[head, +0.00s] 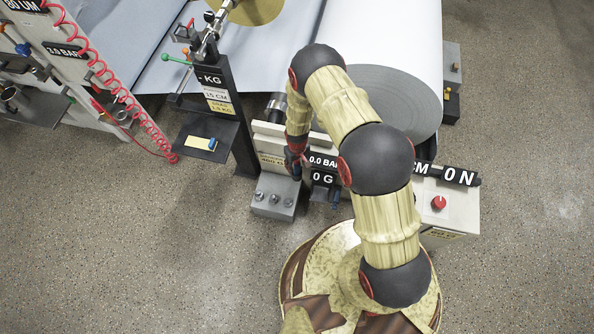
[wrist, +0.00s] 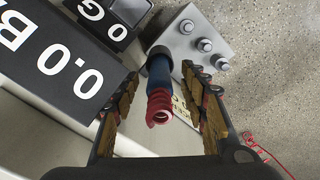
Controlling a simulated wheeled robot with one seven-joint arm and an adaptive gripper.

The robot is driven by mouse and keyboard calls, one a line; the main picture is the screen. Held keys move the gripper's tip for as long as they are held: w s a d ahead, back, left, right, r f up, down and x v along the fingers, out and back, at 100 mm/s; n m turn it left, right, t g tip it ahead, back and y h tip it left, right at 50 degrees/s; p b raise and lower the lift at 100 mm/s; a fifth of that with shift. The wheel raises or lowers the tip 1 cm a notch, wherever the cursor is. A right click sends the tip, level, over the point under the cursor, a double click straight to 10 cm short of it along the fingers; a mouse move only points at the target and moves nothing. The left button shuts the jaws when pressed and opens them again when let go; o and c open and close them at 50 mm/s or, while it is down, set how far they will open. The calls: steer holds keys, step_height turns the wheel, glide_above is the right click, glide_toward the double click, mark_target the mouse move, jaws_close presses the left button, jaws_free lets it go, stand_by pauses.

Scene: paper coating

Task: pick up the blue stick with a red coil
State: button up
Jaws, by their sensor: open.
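The blue stick (wrist: 160,72) with a red coil (wrist: 158,103) at its near end shows in the middle of the wrist view. It stands out from the grey machine behind it, with its coil end towards my camera. My gripper (wrist: 160,82) is open, with one finger on each side of the stick and a gap visible on both sides. In the head view my gripper (head: 295,160) is at the machine's front, under my bent arm. Something small and blue shows beside it there, but I cannot tell if it is this stick.
A grey block with several round knobs (wrist: 205,45) lies just beyond the stick. A black display (wrist: 65,65) is close on the left. In the head view a box with a red knob (head: 439,203) stands right, and a black stand (head: 222,110) left. The foreground floor is clear.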

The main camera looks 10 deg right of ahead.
steer(key=shift+f, duration=0.9)
steer(key=shift+r, duration=0.1)
steer(key=shift+c, duration=0.5)
jaws_close()
steer(key=shift+w, duration=0.1)
